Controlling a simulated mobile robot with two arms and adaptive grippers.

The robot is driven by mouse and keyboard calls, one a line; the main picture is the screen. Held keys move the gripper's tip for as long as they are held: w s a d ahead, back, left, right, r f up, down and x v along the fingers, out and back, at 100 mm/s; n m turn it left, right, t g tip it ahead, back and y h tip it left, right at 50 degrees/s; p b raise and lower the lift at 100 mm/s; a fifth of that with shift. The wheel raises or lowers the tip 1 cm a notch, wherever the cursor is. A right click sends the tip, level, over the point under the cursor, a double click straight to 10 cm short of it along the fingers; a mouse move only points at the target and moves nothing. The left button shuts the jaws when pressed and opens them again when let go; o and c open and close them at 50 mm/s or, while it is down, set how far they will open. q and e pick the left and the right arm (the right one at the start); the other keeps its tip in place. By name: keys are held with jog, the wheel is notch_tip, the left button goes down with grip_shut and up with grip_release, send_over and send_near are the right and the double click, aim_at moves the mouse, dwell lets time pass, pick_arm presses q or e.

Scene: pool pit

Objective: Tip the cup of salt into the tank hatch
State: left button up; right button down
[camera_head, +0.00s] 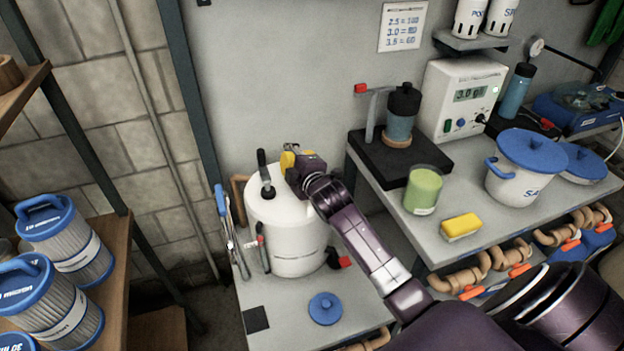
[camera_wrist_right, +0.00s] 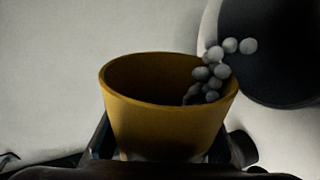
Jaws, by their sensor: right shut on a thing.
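My right gripper (camera_head: 300,166) is above the top of the white tank (camera_head: 300,240), shut on the yellow cup (camera_head: 287,160). In the right wrist view the cup (camera_wrist_right: 165,120) sits between my fingers. Several pale round grains of salt (camera_wrist_right: 210,75) are at and beyond its right rim. They spread up toward a dark round opening (camera_wrist_right: 285,55), which looks like the tank hatch. In the head view my gripper and arm hide the hatch. I cannot tell how much salt is inside the cup. My left gripper is in neither view.
A blue lid (camera_head: 325,308) lies on the low bench in front of the tank. A black handle (camera_head: 265,175) stands up from the tank's top. A green cup (camera_head: 423,188) and a yellow sponge (camera_head: 461,226) are on the right bench. Filter cartridges (camera_head: 65,240) stand at left.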

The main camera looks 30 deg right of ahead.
jog(key=shift+d+r+m+p, duration=0.2)
jog(key=shift+m+p, duration=0.15)
jog(key=shift+m, duration=0.05)
dwell(1.2)
